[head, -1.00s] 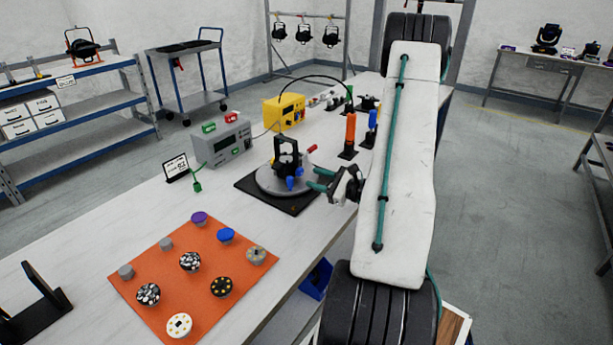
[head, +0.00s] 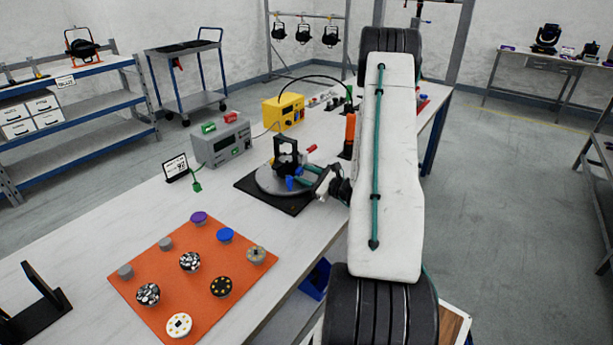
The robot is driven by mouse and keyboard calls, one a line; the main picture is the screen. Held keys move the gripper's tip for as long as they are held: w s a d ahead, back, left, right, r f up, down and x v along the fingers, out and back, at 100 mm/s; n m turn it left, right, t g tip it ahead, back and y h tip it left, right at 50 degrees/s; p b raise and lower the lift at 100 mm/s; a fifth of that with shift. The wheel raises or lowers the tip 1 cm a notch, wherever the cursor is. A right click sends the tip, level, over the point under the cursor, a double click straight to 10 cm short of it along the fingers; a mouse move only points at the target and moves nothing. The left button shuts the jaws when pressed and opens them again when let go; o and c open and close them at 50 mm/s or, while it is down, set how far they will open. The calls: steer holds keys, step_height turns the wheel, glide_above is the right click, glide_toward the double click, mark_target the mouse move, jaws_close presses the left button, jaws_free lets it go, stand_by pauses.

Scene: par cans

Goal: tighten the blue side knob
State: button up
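A black bracket-like fixture (head: 286,152) stands upright on a round grey turntable (head: 268,180) on a black base plate. The blue side knob (head: 291,183) sits low on the fixture's near right side. A red handle (head: 311,149) sticks out at its right.
An orange mat (head: 205,285) with several knobs lies in front. A grey meter box (head: 222,142), a small display sign (head: 176,168) and a yellow box (head: 284,112) stand behind and left. An orange-handled tool (head: 350,130) stands behind my arm.

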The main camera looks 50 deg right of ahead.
steer(key=shift+c, duration=0.3)
steer(key=c, duration=0.6)
steer(key=shift+c, duration=0.2)
steer(key=shift+m, duration=0.3)
steer(key=m, duration=0.3)
steer(key=shift+a+m, duration=0.1)
steer(key=shift+m, duration=2)
steer(key=o, duration=0.7)
